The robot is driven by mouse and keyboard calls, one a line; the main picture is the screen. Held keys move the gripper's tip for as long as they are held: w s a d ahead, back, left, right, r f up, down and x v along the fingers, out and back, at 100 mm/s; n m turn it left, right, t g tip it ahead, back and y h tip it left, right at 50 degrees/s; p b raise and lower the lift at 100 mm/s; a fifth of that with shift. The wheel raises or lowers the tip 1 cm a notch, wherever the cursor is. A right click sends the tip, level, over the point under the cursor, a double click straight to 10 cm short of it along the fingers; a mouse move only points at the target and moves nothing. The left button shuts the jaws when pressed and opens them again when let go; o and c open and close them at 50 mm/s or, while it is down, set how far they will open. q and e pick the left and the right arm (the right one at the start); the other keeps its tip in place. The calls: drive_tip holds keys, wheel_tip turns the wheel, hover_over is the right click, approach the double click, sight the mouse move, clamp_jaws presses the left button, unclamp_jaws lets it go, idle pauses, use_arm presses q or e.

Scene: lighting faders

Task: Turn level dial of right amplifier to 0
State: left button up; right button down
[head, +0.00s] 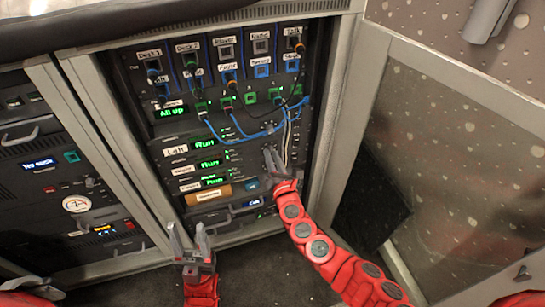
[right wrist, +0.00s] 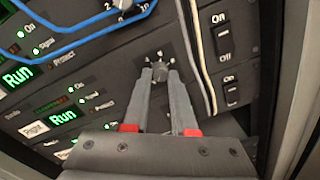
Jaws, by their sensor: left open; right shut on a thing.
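The right amplifier (right wrist: 112,88) is a dark rack unit with a green "Run" display (right wrist: 62,117) and a label that seems to read "Right" (right wrist: 35,127). Its small dark level dial (right wrist: 160,71) sits on the panel beside the lights. My right gripper (right wrist: 160,75) is shut on this dial, one finger on each side. The dial's pointer setting cannot be made out. In the head view my right gripper (head: 269,150) reaches the right part of the rack. My left gripper (head: 188,229) is open and empty, low in front of the rack.
Another dial (right wrist: 122,4) with printed numbers is above. Blue cables (right wrist: 85,38) cross the panel there. Pale cables (right wrist: 200,55) hang close to my right gripper, near power switches (right wrist: 223,42). An open cabinet door (head: 445,150) stands to the right.

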drive_tip(key=c, duration=0.7)
unclamp_jaws()
drive_tip(key=shift+s, duration=0.1)
drive_tip(key=shift+s+d, duration=0.1)
drive_tip(key=shift+s, duration=0.15)
drive_tip(key=p+v, duration=0.2)
drive_tip(key=v, duration=1.4)
drive_tip(key=shift+s, duration=0.35)
